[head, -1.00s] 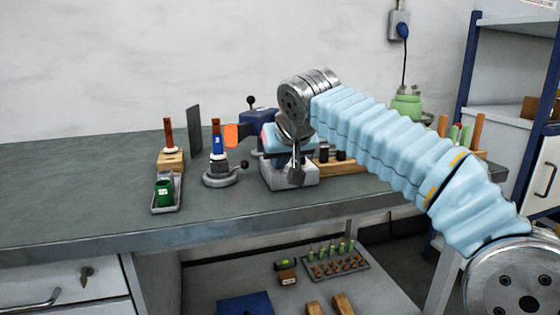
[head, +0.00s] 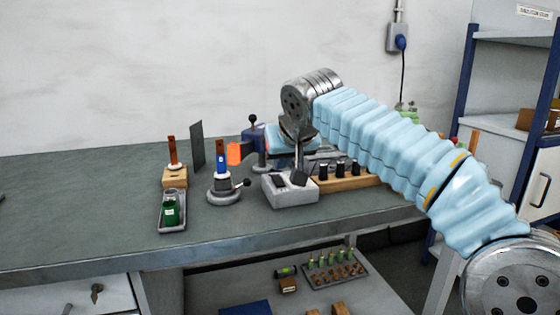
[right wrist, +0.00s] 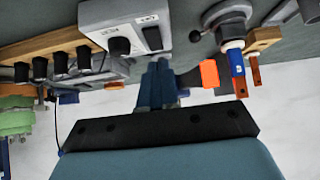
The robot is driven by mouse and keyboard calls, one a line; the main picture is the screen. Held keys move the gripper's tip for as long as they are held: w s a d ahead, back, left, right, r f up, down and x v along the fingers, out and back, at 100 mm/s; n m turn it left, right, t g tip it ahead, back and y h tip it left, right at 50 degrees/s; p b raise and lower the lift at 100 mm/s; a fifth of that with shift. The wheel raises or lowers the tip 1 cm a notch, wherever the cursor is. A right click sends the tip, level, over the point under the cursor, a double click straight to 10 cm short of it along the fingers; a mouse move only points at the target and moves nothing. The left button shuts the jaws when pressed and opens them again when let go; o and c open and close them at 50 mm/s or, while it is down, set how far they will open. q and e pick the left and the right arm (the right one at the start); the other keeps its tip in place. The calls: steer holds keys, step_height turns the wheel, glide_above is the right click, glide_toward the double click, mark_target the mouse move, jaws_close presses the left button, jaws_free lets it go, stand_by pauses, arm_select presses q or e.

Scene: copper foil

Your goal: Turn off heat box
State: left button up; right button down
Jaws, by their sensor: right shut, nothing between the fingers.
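The heat box (head: 288,196) is a pale grey box on the bench. My left gripper is out of view.
A wooden rack (head: 345,184) with several black items is right of the box. The bench's left side is clear.

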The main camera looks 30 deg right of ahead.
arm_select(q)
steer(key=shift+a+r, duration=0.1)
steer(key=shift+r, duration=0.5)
arm_select(e)
steer(key=v, duration=1)
steer(key=shift+s+a, duration=0.15)
steer(key=shift+s, duration=0.35)
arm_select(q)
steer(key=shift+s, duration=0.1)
arm_select(e)
steer(key=shift+f, duration=0.1)
